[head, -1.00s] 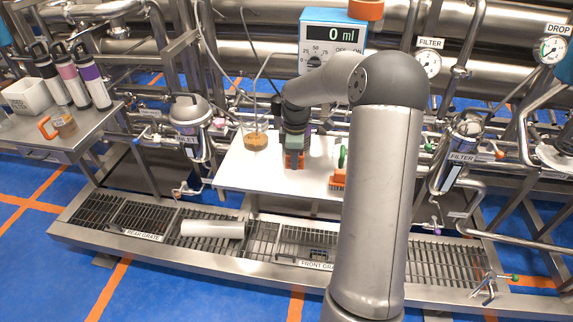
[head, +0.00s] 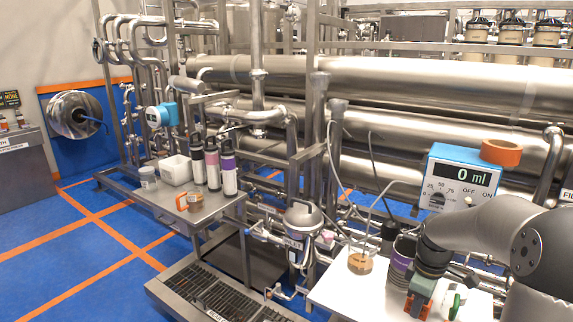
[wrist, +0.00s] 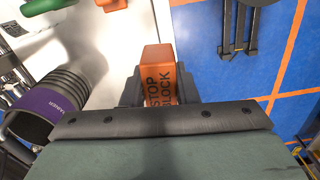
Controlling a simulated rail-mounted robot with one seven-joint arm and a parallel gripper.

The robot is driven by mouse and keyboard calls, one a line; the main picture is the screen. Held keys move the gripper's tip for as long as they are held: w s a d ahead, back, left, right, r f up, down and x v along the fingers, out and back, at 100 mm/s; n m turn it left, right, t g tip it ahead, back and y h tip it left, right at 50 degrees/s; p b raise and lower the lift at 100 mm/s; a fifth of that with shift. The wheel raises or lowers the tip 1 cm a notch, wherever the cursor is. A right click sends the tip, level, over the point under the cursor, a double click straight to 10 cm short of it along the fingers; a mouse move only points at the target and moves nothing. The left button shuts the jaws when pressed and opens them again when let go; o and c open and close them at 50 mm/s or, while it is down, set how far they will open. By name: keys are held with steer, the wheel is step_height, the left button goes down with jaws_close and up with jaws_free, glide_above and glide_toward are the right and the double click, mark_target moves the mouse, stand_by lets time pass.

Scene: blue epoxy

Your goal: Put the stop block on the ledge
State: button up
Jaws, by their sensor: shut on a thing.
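The stop block (wrist: 158,75) is orange with dark lettering. In the wrist view it sits between the fingers of my gripper (wrist: 159,92), which is shut on it. In the head view my gripper (head: 419,290) is low over the white bench top (head: 345,290), with the orange block (head: 416,307) below it. I cannot tell whether the block touches the bench. In the wrist view the block lies by the bench edge, with blue floor beyond. I cannot tell which surface is the ledge.
A purple-banded cylinder (wrist: 42,112) stands close beside my gripper. A green-handled part (head: 455,305) is on its other side. A steel side table (head: 210,208) holds several bottles and a white bin.

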steer(key=w+a+f+m+p, duration=0.2)
steer(key=a+m, duration=0.3)
steer(key=a, duration=0.4)
steer(key=w+a+f+m+p, duration=0.1)
steer(key=w+a+m+p, duration=0.25)
steer(key=a, duration=0.55)
steer(key=s+f+m, duration=0.1)
steer(key=s+f, duration=0.4)
steer(key=f, duration=0.1)
steer(key=shift+s+a+f+b, duration=0.2)
steer(key=shift+a+f+b, duration=0.1)
steer(key=shift+a+b, duration=0.15)
